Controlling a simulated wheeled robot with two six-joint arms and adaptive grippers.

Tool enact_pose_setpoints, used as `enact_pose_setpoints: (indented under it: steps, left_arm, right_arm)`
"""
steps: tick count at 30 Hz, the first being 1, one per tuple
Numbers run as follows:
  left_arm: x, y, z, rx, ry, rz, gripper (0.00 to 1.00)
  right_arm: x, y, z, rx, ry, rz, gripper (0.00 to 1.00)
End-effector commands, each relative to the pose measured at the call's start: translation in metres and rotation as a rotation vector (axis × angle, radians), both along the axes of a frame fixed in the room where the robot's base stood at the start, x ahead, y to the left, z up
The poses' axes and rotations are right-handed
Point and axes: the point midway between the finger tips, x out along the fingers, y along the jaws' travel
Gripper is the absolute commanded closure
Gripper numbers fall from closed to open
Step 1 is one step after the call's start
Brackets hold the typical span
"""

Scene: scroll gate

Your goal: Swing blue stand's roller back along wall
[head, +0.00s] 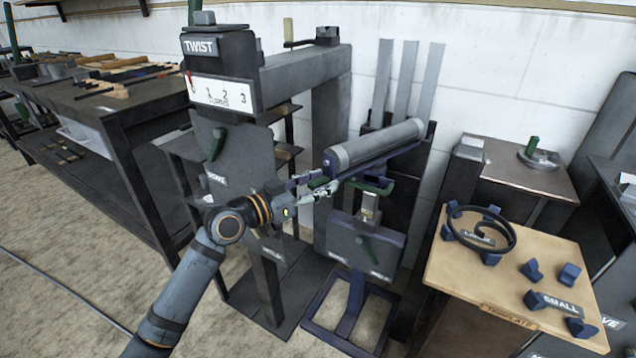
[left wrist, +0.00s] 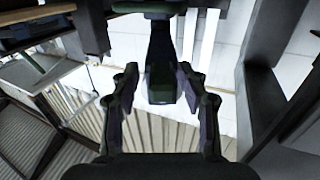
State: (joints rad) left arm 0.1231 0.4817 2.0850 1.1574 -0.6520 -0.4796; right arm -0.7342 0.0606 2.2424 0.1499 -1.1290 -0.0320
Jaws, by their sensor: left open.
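The blue stand (head: 345,310) has a dark blue floor frame and a grey box body (head: 365,245) with a green lever. On top sits a grey cylindrical roller (head: 378,143) on a dark blue arm, slanting from lower left to upper right toward the wall. My left gripper (head: 318,187) is open by the roller's near end, beside the green part under it. In the left wrist view a dark blue and green part (left wrist: 160,75) lies ahead between the two open fingers (left wrist: 160,125). I cannot tell whether they touch it. My right gripper is not in view.
The grey TWIST machine (head: 225,130) stands close left of the stand. A wooden template table (head: 490,255) with a ring and blue blocks is at right. Pale strips (head: 405,80) lean on the white wall behind. Open floor lies at lower left.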

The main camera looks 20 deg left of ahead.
Motion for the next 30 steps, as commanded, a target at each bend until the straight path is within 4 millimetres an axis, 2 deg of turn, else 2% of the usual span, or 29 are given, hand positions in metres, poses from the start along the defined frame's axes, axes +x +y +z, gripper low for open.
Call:
enact_pose_setpoints:
  steps: [5, 8, 18, 21, 24, 30]
  left_arm:
    - [0.0, 0.0, 0.0, 0.001, 0.001, 0.0, 0.55]
    - [0.0, 0.0, 0.006, 0.0, -0.001, -0.001, 0.55]
    - [0.0, 0.0, 0.077, 0.002, -0.005, 0.0, 0.55]
    - [0.001, 0.0, 0.091, 0.0, -0.003, -0.001, 0.55]
    - [0.0, 0.0, 0.098, 0.0, -0.001, 0.0, 0.55]
    - [0.0, 0.0, 0.1, 0.001, 0.001, 0.0, 0.55]
  right_arm:
    - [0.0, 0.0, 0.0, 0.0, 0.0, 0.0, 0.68]
    - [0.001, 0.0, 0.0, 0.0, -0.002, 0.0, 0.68]
    - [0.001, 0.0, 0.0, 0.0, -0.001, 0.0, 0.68]
    - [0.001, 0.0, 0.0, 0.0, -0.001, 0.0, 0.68]
    - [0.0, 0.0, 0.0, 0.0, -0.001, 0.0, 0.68]
    - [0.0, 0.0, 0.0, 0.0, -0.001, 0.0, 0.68]
